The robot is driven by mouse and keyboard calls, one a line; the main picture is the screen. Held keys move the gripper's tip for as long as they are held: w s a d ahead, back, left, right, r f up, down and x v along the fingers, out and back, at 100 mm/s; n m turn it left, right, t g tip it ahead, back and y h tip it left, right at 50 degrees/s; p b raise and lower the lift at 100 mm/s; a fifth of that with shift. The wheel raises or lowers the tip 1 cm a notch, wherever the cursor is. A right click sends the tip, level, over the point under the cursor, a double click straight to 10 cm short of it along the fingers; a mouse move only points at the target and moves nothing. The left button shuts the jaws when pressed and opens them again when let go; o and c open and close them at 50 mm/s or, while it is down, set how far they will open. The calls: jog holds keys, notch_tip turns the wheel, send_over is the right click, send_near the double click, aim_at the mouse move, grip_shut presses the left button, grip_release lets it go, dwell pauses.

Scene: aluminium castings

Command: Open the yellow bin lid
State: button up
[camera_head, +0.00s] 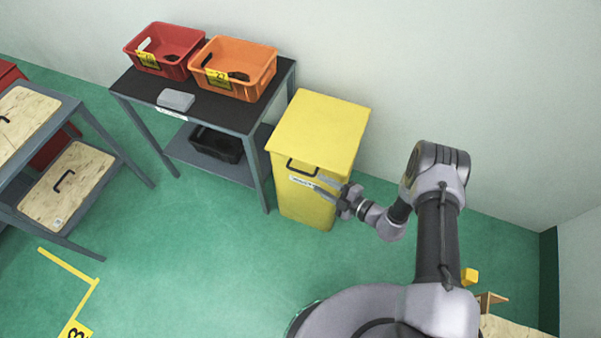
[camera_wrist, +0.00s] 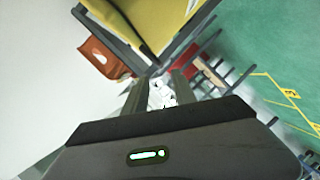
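The yellow bin (camera_head: 308,205) stands against the wall, right of the workbench. Its flat yellow lid (camera_head: 320,130) is down on the bin. A dark handle (camera_head: 302,167) sticks out at the front, with a white label just below it. My gripper (camera_head: 318,183) is in front of the bin, just below and right of the handle, its fingers pointing left. The two fingers are apart. In the wrist view my gripper (camera_wrist: 158,80) also shows a gap between its fingers, with a white label behind it. Yellow surface (camera_wrist: 160,22) fills the top there. Contact with the handle cannot be told.
A dark-topped workbench (camera_head: 128,83) left of the bin carries a red crate (camera_head: 180,39), an orange crate (camera_head: 262,70) and a grey block (camera_head: 175,100). A black crate (camera_head: 215,145) is on its lower shelf. Green floor (camera_head: 190,255) is clear in front.

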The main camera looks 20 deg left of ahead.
aim_at(301, 172)
jog(key=b+x, duration=0.2)
jog(key=x, duration=0.7)
jog(key=shift+f, duration=0.1)
jog(key=shift+w+a+b, duration=0.15)
jog(key=shift+a+b, duration=0.15)
jog(key=shift+a, duration=0.1)
grip_shut()
dwell(0.6)
